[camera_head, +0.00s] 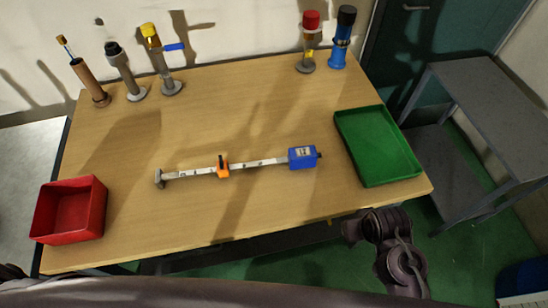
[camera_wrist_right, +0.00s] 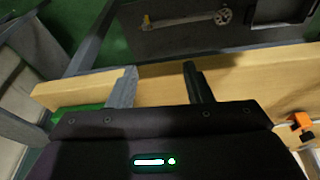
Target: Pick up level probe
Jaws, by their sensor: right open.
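The level probe is a long pale graduated bar with a blue box (camera_head: 302,157) at its right end, an orange slider (camera_head: 222,167) near its middle and a small grey foot at its left end. It lies flat across the middle of the wooden table. Its orange slider also shows at the right edge of the right wrist view (camera_wrist_right: 302,122). My right gripper (camera_wrist_right: 160,82) is open and empty, its two fingers apart near the table's front edge, clear of the probe. In the head view my right arm is at the lower right. My left gripper is not in view.
A green tray (camera_head: 349,113) lies on the table's right side and a red bin (camera_head: 40,225) at the front left. Several upright sensor-like devices stand along the back edge. A grey shelf (camera_head: 490,85) stands right of the table. The tabletop around the probe is clear.

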